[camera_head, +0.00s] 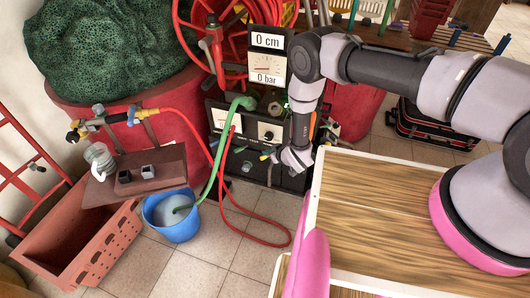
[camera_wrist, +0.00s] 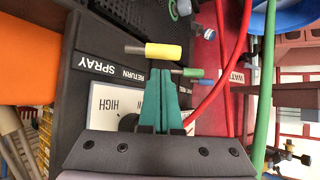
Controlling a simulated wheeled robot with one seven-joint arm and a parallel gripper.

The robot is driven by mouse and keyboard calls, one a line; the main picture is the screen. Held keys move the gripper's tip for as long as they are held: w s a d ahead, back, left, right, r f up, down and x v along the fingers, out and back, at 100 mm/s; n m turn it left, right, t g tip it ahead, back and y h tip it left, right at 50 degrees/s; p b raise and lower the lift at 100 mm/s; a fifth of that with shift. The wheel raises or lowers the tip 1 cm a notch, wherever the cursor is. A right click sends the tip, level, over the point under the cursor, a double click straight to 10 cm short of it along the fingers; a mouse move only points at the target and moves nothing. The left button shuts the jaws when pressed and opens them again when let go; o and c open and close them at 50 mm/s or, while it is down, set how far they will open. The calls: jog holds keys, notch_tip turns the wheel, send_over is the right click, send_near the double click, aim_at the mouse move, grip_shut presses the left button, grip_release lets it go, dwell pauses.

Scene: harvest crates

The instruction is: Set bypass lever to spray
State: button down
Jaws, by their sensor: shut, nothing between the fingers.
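The bypass lever, with a yellow sleeve (camera_wrist: 165,52) on a metal rod, stands out from a dark panel (camera_wrist: 92,45) in the wrist view. The panel carries the words SPRAY (camera_wrist: 96,66) and RETURN (camera_wrist: 131,75), both upside down. My gripper (camera_wrist: 166,72) is shut and empty; its teal fingertips are right by the yellow sleeve, and I cannot tell if they touch it. In the head view my gripper (camera_head: 272,156) is at the lower front of the dark control unit (camera_head: 219,106). The lever's exact setting is hard to read.
A green hose (camera_head: 212,165) and a red hose (camera_head: 288,235) run by the unit, the green one into a blue bucket (camera_head: 158,227). A wooden-topped table (camera_head: 375,190) stands close on the right. A gauge panel reading 0 bar (camera_head: 268,68) is above. A green-sleeved rod (camera_wrist: 193,72) is beside the fingertips.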

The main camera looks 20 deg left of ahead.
jog(key=shift+x, duration=1.15)
